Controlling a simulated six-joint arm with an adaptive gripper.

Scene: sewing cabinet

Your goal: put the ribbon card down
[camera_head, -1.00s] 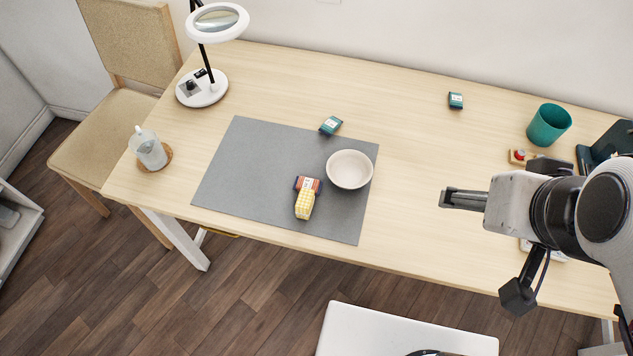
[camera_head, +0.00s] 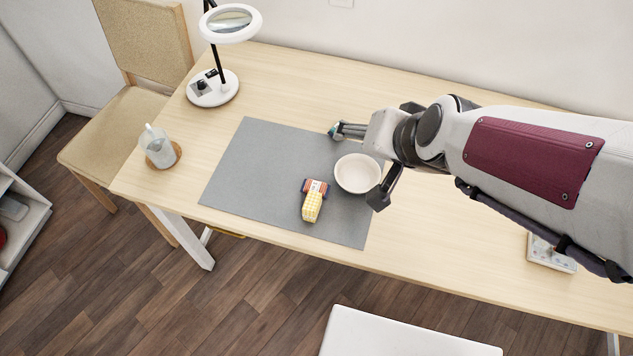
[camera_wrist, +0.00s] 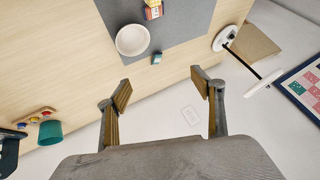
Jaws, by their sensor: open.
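My gripper (camera_head: 343,130) is open and empty, its fingers over the far edge of the grey mat. A small teal card-like item (camera_head: 333,132) shows partly at the fingertips in the head view. It also shows in the wrist view (camera_wrist: 157,58), beside the mat edge and apart from both fingers (camera_wrist: 160,84). A red and navy card-like item (camera_head: 316,187) lies on the mat, touching a yellow checked piece (camera_head: 311,207). I cannot tell which item is the ribbon card.
A cream bowl (camera_head: 357,174) stands on the right part of the grey mat (camera_head: 255,165), close to my gripper. A magnifier lamp (camera_head: 213,90) and a glass jug (camera_head: 158,150) stand at the left. A teal cup (camera_wrist: 50,132) shows in the wrist view. The mat's left half is clear.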

